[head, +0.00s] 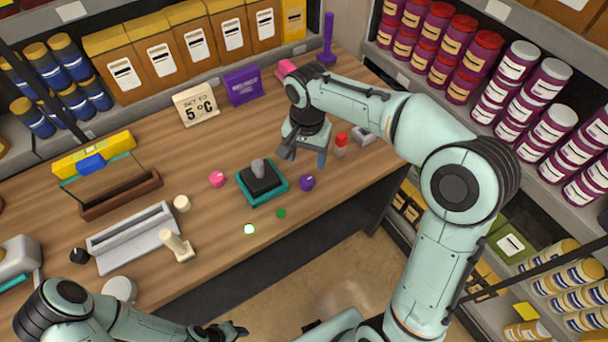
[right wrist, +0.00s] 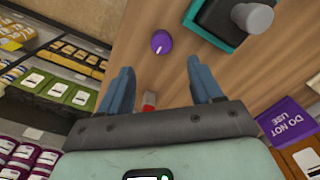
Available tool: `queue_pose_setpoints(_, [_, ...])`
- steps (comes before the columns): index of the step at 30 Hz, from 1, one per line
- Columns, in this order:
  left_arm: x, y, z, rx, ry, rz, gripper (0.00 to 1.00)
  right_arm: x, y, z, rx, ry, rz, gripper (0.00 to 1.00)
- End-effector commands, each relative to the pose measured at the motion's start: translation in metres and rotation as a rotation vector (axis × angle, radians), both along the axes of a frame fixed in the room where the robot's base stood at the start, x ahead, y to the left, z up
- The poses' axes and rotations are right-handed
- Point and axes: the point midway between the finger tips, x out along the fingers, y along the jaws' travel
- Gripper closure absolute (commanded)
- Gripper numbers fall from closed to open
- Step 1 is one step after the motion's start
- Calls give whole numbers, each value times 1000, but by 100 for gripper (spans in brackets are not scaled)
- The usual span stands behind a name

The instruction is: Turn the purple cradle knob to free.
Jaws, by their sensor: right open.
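The purple cradle knob (head: 307,182) sits on the table at the right side of the teal and black cradle (head: 248,200), which bears a grey stub. My right gripper (head: 305,157) is open and empty, above and behind the knob. In the right wrist view the purple knob (right wrist: 161,42) shows between and beyond the open fingertips (right wrist: 160,68), not touched. A small pale mark shows on the knob. The cradle's corner (right wrist: 222,42) is at the top of that view. My left gripper (head: 235,330) is low at the front edge; its jaws are unclear.
A pink knob (head: 217,179) is left of the cradle. A red-topped bottle (head: 341,146) stands right of my right gripper. A green disc (head: 281,213) and a lit white-green button (head: 249,229) are in front. A purple sign (head: 243,86) stands at the back.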

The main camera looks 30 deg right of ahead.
Motion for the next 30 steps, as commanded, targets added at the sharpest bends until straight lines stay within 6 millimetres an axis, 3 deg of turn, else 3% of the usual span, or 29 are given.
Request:
queue_pose_setpoints(6, [-6,0,-8,0,7,0,57,-1,0,-51,1,6,0,35])
queue_pose_setpoints(15, [-9,0,-12,0,9,0,57,0,0,-98,1,2,2,35])
queue_pose_setpoints(28, [-9,0,-12,0,9,0,57,1,0,-109,2,-1,1,35])
queue_pose_setpoints(29, [-9,0,-12,0,9,0,57,1,0,-109,1,0,1,38])
queue_pose_setpoints(30, [-9,0,-12,0,9,0,57,1,0,-109,2,-1,1,51])
